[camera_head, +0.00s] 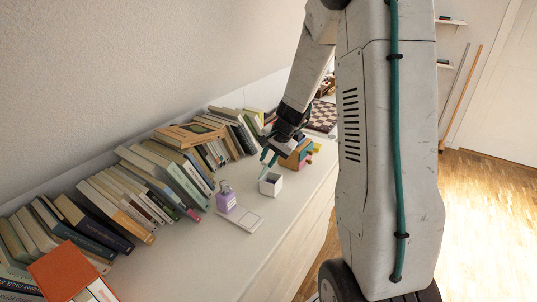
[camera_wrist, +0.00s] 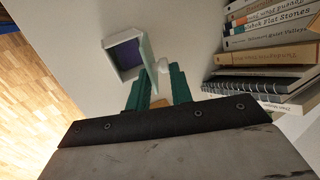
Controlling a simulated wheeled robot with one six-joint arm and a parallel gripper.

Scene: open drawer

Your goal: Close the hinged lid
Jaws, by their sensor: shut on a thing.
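A small white open-topped box (camera_head: 270,187) with a dark inside stands on the white top of the furniture. In the wrist view the box (camera_wrist: 113,62) shows a purple inside. In the head view my gripper (camera_head: 267,160) is just above and behind the box.
A row of leaning books (camera_head: 150,185) lines the wall. A purple padlock-like object (camera_head: 226,198) and a pale flat card (camera_head: 239,219) lie in front of the box. A colourful wooden block toy (camera_head: 297,154) and a chessboard (camera_head: 322,117) are behind it.

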